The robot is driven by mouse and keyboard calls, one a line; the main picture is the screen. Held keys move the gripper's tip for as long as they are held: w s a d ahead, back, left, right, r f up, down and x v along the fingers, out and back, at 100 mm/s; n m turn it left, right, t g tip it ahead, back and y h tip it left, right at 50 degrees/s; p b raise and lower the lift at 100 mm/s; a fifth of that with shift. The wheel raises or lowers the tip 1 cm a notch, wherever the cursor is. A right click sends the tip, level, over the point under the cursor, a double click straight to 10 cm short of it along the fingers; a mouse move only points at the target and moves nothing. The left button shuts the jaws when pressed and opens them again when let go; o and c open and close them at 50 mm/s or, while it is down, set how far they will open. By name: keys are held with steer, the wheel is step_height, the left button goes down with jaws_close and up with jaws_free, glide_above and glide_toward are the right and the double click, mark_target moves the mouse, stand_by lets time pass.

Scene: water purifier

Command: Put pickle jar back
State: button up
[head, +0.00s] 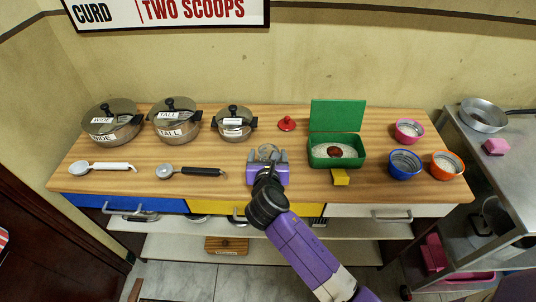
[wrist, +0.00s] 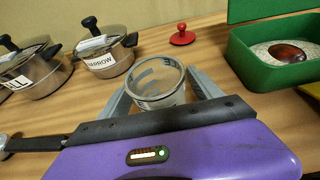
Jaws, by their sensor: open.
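A clear glass jar (head: 268,151) with grey markings stands upright on the wooden counter, apparently the pickle jar. It also shows in the wrist view (wrist: 158,78), open at the top; I cannot make out any contents. My gripper (head: 267,156) is open, with one grey finger on each side of the jar. I cannot tell whether either finger touches it. The purple gripper body hides the jar's base in the wrist view. A red knobbed lid-like piece (head: 287,124) lies on the counter behind the jar, also in the wrist view (wrist: 182,38).
An open green box (head: 336,155) with white filling and a brown oval thing stands right of my gripper. A yellow block (head: 340,177) is before it. Several bowls are further right. Steel pots (head: 176,121) and two scoops (head: 190,171) are left. Clear counter separates pots and scoops.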

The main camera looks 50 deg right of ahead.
steer(key=v, duration=1.1)
steer(key=shift+r, duration=0.1)
steer(key=s+a+f+m+t+y, duration=0.2)
steer(key=s+a+f+m+y, duration=0.15)
steer(key=s+a+m, duration=0.2)
steer(key=s+a+f+m+t+y, duration=0.1)
steer(key=s+a+f+m+y, duration=0.1)
steer(key=s+a+m+y, duration=0.3)
steer(key=s+a+r+m+t+y, duration=0.2)
steer(key=s+a+r+m+t, duration=0.1)
steer(key=s+r+m, duration=0.9)
steer(key=s+a+m, duration=0.1)
steer(key=s+m, duration=0.1)
steer(key=m, duration=0.1)
steer(key=shift+s+a, duration=0.25)
